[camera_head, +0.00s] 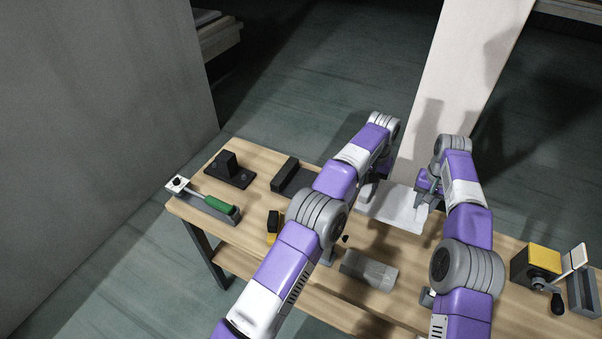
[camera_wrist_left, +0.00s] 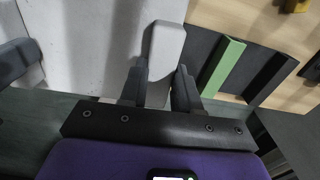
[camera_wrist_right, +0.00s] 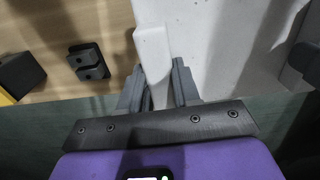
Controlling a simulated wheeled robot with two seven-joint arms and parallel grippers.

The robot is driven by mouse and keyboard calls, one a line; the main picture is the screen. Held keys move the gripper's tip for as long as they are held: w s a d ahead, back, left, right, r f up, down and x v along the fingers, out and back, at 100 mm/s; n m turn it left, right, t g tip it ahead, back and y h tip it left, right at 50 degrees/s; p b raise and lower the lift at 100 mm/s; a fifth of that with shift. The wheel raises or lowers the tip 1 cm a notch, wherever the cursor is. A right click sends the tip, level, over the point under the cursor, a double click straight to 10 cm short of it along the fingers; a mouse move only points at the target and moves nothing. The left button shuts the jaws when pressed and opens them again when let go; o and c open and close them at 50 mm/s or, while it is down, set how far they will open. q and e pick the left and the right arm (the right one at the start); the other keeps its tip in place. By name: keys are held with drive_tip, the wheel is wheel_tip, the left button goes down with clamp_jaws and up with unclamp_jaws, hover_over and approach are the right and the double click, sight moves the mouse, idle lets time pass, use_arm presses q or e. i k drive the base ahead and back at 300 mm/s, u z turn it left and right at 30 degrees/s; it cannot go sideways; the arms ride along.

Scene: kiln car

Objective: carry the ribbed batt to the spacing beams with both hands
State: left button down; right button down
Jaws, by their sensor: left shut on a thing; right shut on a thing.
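The ribbed batt is a pale, flat slab (camera_head: 394,207) at the back of the bench in the head view, partly hidden by my arms. It fills much of the left wrist view (camera_wrist_left: 95,45) and the right wrist view (camera_wrist_right: 225,40). My left gripper (camera_wrist_left: 158,88) is shut on a pale raised lug (camera_wrist_left: 165,45) at one end of it. My right gripper (camera_wrist_right: 157,88) is shut on a similar lug (camera_wrist_right: 152,48) at the other end. I cannot tell for certain which objects are the spacing beams.
A dark block (camera_head: 290,178) and a black bracket (camera_head: 229,170) stand left of the batt. A green-handled tool (camera_head: 218,204) lies at the bench's left end. A grey block (camera_head: 368,270) lies in front; a yellow-topped box (camera_head: 538,262) stands right. A pale pillar (camera_head: 460,75) rises behind.

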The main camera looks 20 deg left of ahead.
sight(304, 177)
drive_tip(key=u, duration=2.65)
drive_tip(key=i, duration=1.2)
drive_tip(key=z, duration=2.7)
